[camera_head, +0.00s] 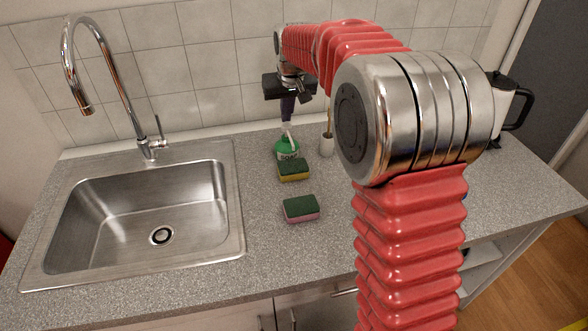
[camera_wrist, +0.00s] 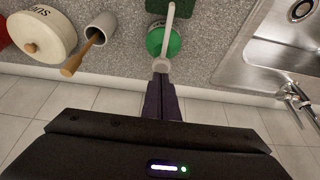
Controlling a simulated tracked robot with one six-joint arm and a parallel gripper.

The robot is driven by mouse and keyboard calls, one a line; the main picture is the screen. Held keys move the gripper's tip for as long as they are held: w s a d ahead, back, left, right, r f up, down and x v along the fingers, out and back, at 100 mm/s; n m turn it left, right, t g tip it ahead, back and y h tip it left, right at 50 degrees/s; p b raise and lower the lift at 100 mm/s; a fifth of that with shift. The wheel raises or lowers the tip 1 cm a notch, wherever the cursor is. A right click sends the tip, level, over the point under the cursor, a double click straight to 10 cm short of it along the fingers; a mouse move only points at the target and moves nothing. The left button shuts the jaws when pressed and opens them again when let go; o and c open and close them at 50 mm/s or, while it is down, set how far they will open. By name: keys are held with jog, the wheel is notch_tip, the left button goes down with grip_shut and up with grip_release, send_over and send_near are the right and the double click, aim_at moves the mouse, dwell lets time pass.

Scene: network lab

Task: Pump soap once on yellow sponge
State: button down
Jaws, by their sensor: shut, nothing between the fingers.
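The green soap bottle (camera_head: 287,151) with a white pump stands at the back of the counter, right of the sink. The yellow sponge (camera_head: 293,174) with a green top lies just in front of the bottle. A pink sponge (camera_head: 301,213) with a green top lies nearer the front edge. My gripper (camera_head: 287,118) is shut and points down above the pump head. In the wrist view the closed fingertips (camera_wrist: 162,76) are at the white pump head (camera_wrist: 162,66) over the green bottle (camera_wrist: 172,45). I cannot tell whether they touch it.
The steel sink (camera_head: 160,220) with a tall faucet (camera_head: 100,70) is at left. A white cup (camera_head: 327,146) with a wooden handle stands right of the bottle. A lidded canister (camera_wrist: 40,36) shows in the wrist view. A kettle (camera_head: 506,105) is at far right.

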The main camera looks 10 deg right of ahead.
jog(key=shift+f, duration=1.15)
jog(key=shift+r, duration=1.1)
notch_tip(320, 180, up, 6)
dwell(0.9)
dwell(0.3)
